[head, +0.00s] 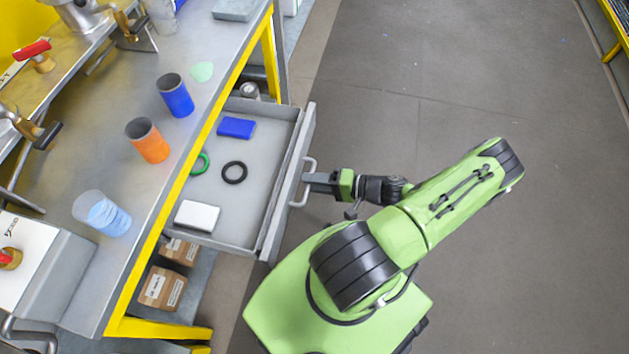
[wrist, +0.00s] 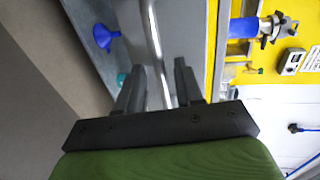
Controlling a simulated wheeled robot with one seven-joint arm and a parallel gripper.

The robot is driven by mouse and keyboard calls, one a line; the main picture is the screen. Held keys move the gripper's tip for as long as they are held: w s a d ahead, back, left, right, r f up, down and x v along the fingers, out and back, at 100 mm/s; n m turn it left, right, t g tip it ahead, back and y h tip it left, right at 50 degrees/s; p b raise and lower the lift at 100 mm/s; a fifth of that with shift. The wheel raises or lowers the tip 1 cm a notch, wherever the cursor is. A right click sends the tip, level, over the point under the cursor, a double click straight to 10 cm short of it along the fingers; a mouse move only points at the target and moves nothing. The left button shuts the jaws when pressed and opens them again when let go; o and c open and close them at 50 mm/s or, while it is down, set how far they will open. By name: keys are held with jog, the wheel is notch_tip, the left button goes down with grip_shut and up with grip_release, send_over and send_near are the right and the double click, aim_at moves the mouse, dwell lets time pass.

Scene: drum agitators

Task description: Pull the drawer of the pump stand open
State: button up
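The drawer (head: 256,209) of the grey-topped pump stand (head: 166,180) stands pulled well out, its inside in plain view in the head view. Its bar handle (head: 303,184) is on the front panel and crosses the wrist view (wrist: 153,32). My gripper (head: 311,182) is at the handle. In the wrist view its two fingers (wrist: 160,68) stand apart on either side of the bar, with a visible gap. Whether either finger touches the bar is hard to tell.
In the drawer lie a blue block (head: 236,128), a black ring (head: 234,172), a green ring (head: 201,164) and a white block (head: 197,216). Blue (head: 175,96) and orange (head: 148,141) cups stand on top. Cardboard boxes (head: 163,288) sit below. The floor (head: 440,80) to the right is clear.

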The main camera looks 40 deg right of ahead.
dwell(0.4)
jog(key=p+v, duration=0.2)
jog(key=v, duration=1.3)
jog(key=shift+s+d+r, duration=0.15)
jog(key=shift+s+d, duration=0.1)
jog(key=shift+s, duration=0.05)
